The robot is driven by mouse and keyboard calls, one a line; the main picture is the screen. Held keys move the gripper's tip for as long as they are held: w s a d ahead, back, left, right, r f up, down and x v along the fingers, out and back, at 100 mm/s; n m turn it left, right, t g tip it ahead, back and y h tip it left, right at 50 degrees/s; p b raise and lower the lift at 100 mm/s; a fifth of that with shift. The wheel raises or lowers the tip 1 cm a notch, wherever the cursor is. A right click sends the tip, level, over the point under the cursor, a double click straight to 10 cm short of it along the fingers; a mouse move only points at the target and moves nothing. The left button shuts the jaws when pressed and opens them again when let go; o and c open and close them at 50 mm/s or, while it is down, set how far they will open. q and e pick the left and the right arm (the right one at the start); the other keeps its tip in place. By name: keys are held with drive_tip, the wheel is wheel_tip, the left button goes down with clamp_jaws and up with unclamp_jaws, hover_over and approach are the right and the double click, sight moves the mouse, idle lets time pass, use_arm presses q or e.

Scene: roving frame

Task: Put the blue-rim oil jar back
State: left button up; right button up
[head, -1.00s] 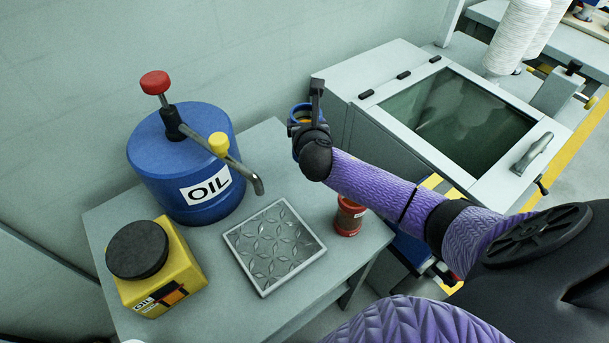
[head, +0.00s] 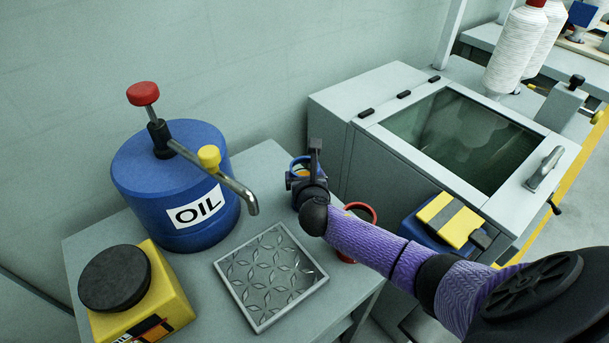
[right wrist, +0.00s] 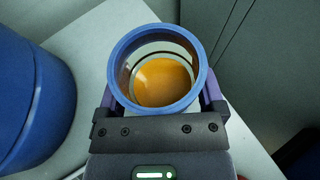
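The blue-rim oil jar (head: 297,164) is at the far right part of the grey table, partly hidden behind my right gripper (head: 306,176). In the right wrist view the jar (right wrist: 116,72) shows its open blue rim and orange oil inside. My right gripper's fingers (right wrist: 158,98) lie along both sides of the jar, shut on it. The jar looks upright and close to the table top; I cannot tell whether its base touches. My left gripper is not in view.
A red-rim jar (head: 368,211) stands close by, partly behind my right arm. A patterned metal tray (head: 220,272), a blue oil drum (head: 160,220) with a spout and a yellow oil can (head: 172,290) share the table (head: 262,165). A grey glass-lidded cabinet (head: 345,108) stands right.

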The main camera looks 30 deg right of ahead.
drive_tip(key=shift+o, duration=0.4)
drive_tip(key=shift+r, duration=0.3)
use_arm(q)
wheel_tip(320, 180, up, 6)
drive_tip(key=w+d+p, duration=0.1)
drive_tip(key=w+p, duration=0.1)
drive_tip(key=p, duration=0.3)
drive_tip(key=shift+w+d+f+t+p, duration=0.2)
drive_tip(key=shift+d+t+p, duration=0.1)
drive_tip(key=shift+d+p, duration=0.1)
use_arm(e)
drive_tip(key=v, duration=1.2)
drive_tip(key=shift+f, duration=0.25)
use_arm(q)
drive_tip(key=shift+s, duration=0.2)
use_arm(e)
drive_tip(key=shift+s, duration=0.1)
